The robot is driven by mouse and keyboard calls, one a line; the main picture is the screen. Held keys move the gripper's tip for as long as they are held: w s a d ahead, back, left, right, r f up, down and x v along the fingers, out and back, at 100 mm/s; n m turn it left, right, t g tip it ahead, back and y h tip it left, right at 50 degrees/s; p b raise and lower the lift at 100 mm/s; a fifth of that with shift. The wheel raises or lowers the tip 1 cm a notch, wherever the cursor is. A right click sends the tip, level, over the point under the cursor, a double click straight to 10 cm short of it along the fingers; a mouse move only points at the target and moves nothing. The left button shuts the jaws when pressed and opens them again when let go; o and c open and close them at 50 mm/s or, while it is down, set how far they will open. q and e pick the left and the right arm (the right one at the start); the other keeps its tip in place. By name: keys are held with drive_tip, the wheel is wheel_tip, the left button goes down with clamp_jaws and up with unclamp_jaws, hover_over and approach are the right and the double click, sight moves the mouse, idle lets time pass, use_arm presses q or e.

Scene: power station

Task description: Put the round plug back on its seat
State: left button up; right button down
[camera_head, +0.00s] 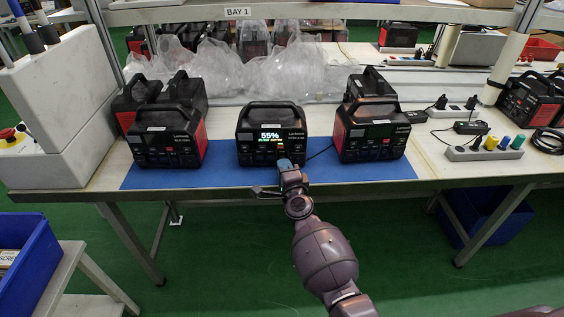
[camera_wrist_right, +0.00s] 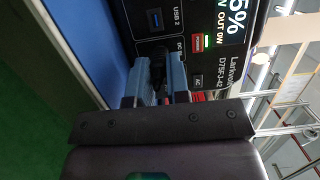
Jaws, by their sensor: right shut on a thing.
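The middle power station (camera_head: 272,128) stands upright on the blue mat (camera_head: 395,170), with its screen lit at 55%. My right gripper (camera_head: 284,164) is at its lower front face. In the right wrist view the blue fingers of my right gripper (camera_wrist_right: 160,85) are shut on a dark round plug (camera_wrist_right: 158,66), right in front of the panel by the DC marking. I cannot tell whether the plug touches its seat, as the plug and fingers cover that spot. A USB port (camera_wrist_right: 154,19) and a red power button (camera_wrist_right: 197,43) show nearby. My left gripper is out of view.
Other power stations stand close on the left (camera_head: 167,136) and right (camera_head: 370,130). Clear plastic bags (camera_head: 225,68) lie behind. A power strip (camera_head: 485,150) with plugs sits at right. The mat's front strip is mostly clear.

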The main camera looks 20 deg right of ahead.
drive_tip(key=shift+s, duration=0.1)
drive_tip(key=s, duration=0.1)
drive_tip(key=s+a+p, duration=0.1)
drive_tip(key=s, duration=0.1)
drive_tip(key=shift+s+a, duration=0.1)
drive_tip(key=shift+s, duration=0.15)
idle(0.8)
drive_tip(key=shift+s, duration=0.15)
idle(0.3)
